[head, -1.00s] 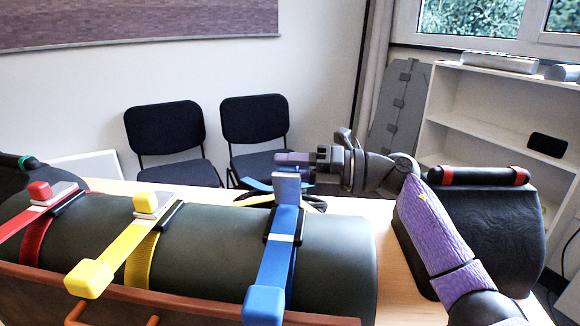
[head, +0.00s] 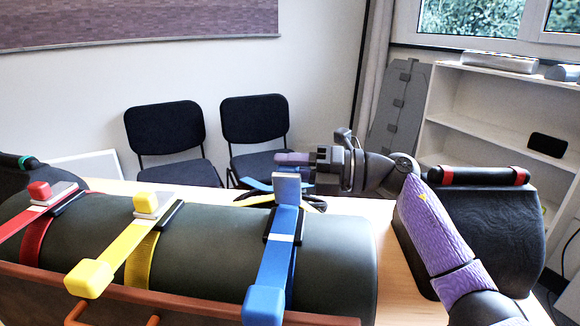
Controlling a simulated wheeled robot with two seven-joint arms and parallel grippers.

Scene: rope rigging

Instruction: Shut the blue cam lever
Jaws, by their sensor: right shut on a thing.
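My right gripper (head: 292,163) comes in from the right, just behind the upright lever. It is shut on the blue lever, though the lever and the fingers partly hide the contact. My left gripper is not in view.
A black padded block (head: 495,240) stands on the table at right.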

